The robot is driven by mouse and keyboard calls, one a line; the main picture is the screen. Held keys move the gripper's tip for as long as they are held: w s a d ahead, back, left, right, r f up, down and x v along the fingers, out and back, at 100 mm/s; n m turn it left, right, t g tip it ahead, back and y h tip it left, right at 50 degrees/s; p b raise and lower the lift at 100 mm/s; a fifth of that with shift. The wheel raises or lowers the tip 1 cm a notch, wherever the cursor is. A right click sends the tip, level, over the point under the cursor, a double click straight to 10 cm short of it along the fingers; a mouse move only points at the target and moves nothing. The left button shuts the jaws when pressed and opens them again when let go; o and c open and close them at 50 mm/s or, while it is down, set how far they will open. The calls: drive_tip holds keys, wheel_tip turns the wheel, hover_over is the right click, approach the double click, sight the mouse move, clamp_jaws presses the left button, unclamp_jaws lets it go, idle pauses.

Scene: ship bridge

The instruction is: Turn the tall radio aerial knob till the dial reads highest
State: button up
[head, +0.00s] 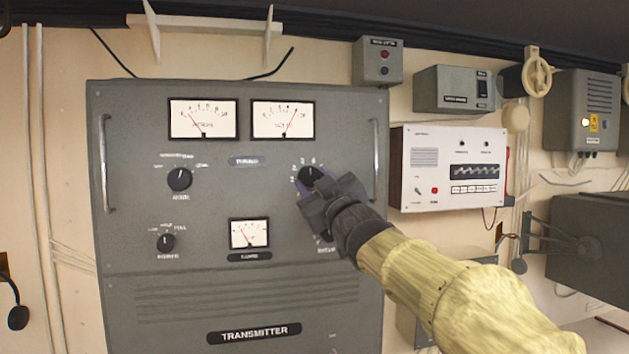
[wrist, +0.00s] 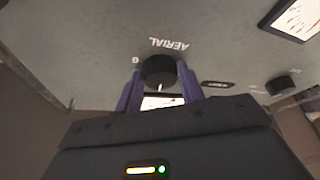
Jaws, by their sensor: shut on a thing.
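The grey transmitter cabinet (head: 120,215) fills the middle of the head view. My gripper (head: 310,182) is shut on the black aerial knob (head: 312,173) at the cabinet's upper right. In the wrist view the knob (wrist: 159,70) sits between my two purple fingers, beside the upside-down word AERIAL. A white pointer line shows on it. The small lower meter (head: 249,233) has its needle leaning left. The upper left meter (head: 203,118) also has its needle leaning left. The upper right meter (head: 283,119) has its needle leaning right. My gripper hides part of the knob's scale.
Two other black knobs, upper (head: 179,179) and lower (head: 166,242), are on the cabinet's left side. Vertical handles, left (head: 105,165) and right (head: 376,160), stand out from its front. A white recorder box (head: 420,185) is on the wall to the right, above my arm.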

drive_tip(key=shift+d+r+n+g+y+p, duration=0.15)
drive_tip(key=shift+n+g+y+p, duration=0.2)
drive_tip(key=shift+n, duration=0.45)
drive_tip(key=shift+a+r+n+g+y+p, duration=0.2)
drive_tip(key=shift+n+p, duration=0.25)
drive_tip(key=shift+n, duration=0.35)
drive_tip(key=shift+f, duration=0.15)
drive_tip(key=o, duration=1)
drive_tip(key=shift+c, duration=0.2)
drive_tip(key=shift+d+f, duration=0.15)
drive_tip(key=shift+d, duration=0.05)
drive_tip(key=b+v, duration=0.6)
drive_tip(key=v, duration=1.1)
drive_tip(key=shift+s, duration=0.15)
